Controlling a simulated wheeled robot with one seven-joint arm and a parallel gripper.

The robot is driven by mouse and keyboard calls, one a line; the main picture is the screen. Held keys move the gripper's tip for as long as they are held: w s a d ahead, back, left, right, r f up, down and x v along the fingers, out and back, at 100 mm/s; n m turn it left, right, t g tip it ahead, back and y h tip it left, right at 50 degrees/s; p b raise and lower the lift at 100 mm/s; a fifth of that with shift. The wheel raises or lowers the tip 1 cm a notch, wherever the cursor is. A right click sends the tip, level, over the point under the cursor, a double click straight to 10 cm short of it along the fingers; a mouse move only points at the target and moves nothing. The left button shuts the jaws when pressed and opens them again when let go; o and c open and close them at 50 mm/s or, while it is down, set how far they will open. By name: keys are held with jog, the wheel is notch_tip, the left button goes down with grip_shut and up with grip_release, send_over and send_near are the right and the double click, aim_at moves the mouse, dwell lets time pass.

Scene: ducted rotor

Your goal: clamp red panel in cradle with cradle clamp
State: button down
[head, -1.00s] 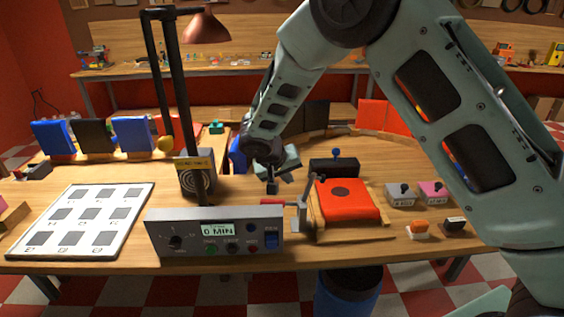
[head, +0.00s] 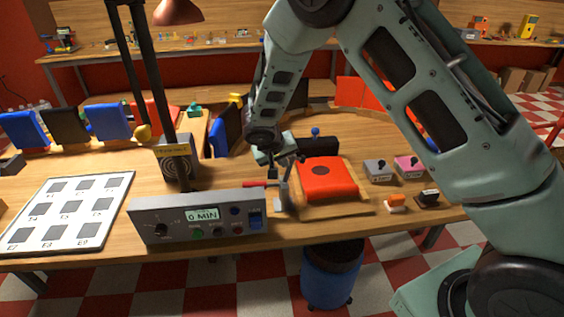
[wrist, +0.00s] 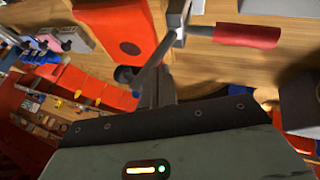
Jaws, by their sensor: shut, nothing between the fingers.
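The red panel (head: 330,180), with a dark round spot, lies flat in the wooden cradle (head: 345,207). The cradle clamp (head: 283,196) stands at the cradle's left edge, its red handle (head: 256,184) pointing left. In the wrist view the panel (wrist: 118,35) is upper left and the clamp's red handle (wrist: 247,36) upper right. The clamp's metal arm rises toward the camera and ends in a dark round pad (wrist: 125,75), seemingly off the panel. My gripper (head: 274,172) is shut and empty, close above the clamp; its fingers (wrist: 157,82) are beside the metal arm. I cannot tell whether they touch.
A timer box (head: 198,215) reading 0 MIN stands left of the clamp. A dark block with a blue knob (head: 316,143) is behind the panel. Grey (head: 378,170) and pink (head: 409,166) boxes stand right. A white board (head: 68,210) lies far left.

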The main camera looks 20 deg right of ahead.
jog(key=shift+s+d+f+b, duration=0.1)
jog(key=shift+d+b, duration=0.2)
jog(key=shift+d, duration=0.1)
jog(key=y+b, duration=0.1)
jog(key=d+y+b, duration=0.1)
jog(key=shift+s+d+f+m+b, duration=0.2)
jog(key=shift+s+d+m+b, duration=0.1)
jog(key=shift+m+b, duration=0.1)
jog(key=shift+s+d+f+m+t+y+p, duration=0.35)
jog(key=shift+d+f+t+y+p, duration=0.1)
jog(key=shift+d+f+y+p, duration=0.65)
jog(key=shift+s+d+f+m+t+y+p, duration=0.35)
jog(key=shift+d+f+y+p, duration=0.5)
jog(key=shift+d+f+y, duration=0.55)
jog(key=shift+s+d+f+m+t+y+p, duration=0.25)
jog(key=shift+d+f+t+y+p, duration=0.25)
jog(key=shift+d+f+y+p, duration=0.75)
jog(key=shift+s+d+r+b, duration=0.1)
jog(key=shift+d+r+b, duration=0.15)
jog(key=shift+r+b, duration=0.1)
jog(key=shift+s+f, duration=0.15)
jog(key=shift+f, duration=0.1)
jog(key=shift+r, duration=0.1)
